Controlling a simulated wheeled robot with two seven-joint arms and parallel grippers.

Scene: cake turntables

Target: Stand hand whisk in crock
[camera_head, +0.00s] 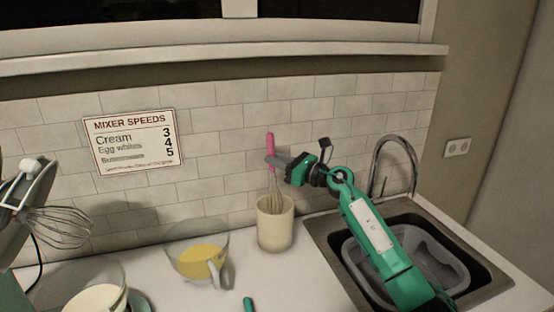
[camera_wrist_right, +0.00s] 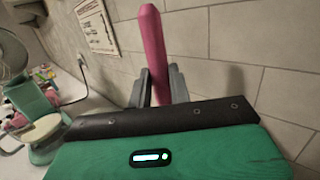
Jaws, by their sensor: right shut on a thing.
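The hand whisk (camera_head: 271,150) has a pink handle and wire loops and is upright in the head view. Its wire end is at the mouth of the cream crock (camera_head: 275,226), with the lower wires hidden behind the crock's wall. My right gripper (camera_head: 272,161) is shut on the whisk's handle, above the crock. In the right wrist view the pink handle of the whisk (camera_wrist_right: 154,50) rises between the two grey fingers (camera_wrist_right: 158,88). My left gripper is not in view.
A glass bowl (camera_head: 180,262) with yellow contents stands left of the crock. A stand mixer (camera_head: 25,195) with a wire beater is at far left. The sink (camera_head: 328,236) with a grey basin is at right. The tiled wall stands close behind.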

